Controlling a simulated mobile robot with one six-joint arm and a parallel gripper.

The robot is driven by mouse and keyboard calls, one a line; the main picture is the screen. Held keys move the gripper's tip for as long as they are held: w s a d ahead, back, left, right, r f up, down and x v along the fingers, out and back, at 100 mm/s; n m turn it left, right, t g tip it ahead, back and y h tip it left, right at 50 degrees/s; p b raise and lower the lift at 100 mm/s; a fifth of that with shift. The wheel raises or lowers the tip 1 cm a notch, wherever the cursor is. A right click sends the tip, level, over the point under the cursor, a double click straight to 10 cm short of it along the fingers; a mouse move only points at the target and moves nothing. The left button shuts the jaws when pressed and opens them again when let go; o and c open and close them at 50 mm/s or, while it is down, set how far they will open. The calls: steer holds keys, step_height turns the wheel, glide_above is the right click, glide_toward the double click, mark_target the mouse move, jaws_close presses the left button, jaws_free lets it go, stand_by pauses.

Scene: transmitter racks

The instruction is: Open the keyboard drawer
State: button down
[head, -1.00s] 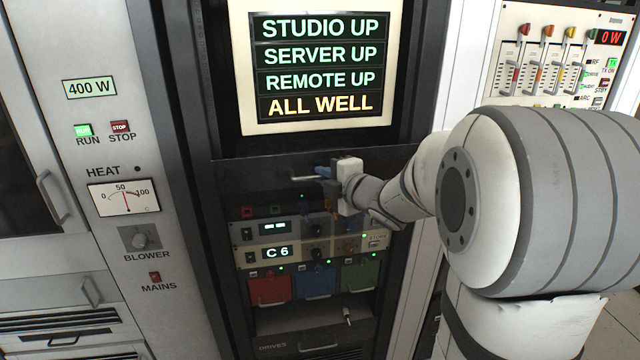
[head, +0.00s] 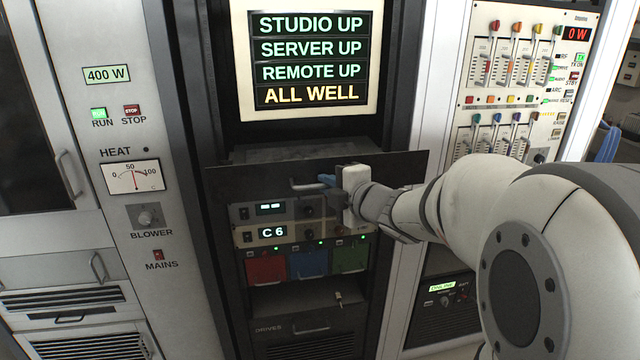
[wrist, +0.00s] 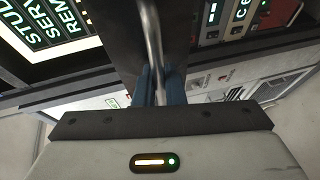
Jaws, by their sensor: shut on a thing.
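The keyboard drawer is a wide dark panel (head: 250,180) under the status screen in the middle rack. It stands partly out, and a strip of its dark top (head: 285,153) shows behind the front. Its metal handle (head: 307,186) sits near the middle of the panel. My gripper (head: 327,180) comes from the right, its blue fingers shut on the handle. In the wrist view, the handle bar (wrist: 150,35) runs down between the blue fingers of my gripper (wrist: 159,88). The drawer's contents cannot be made out.
Below the drawer are rack units with a "C 6" display (head: 273,233) and red, blue and green modules (head: 308,264). A cabinet with a heat meter (head: 133,177) stands left. A fader panel (head: 510,70) stands right, partly behind my arm.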

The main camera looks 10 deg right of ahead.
steer(key=c, duration=1.8)
jaws_free()
steer(key=shift+d, duration=0.15)
steer(key=v, duration=0.7)
steer(key=shift+s+r, duration=0.1)
steer(key=shift+s, duration=0.25)
steer(key=shift+d, duration=0.1)
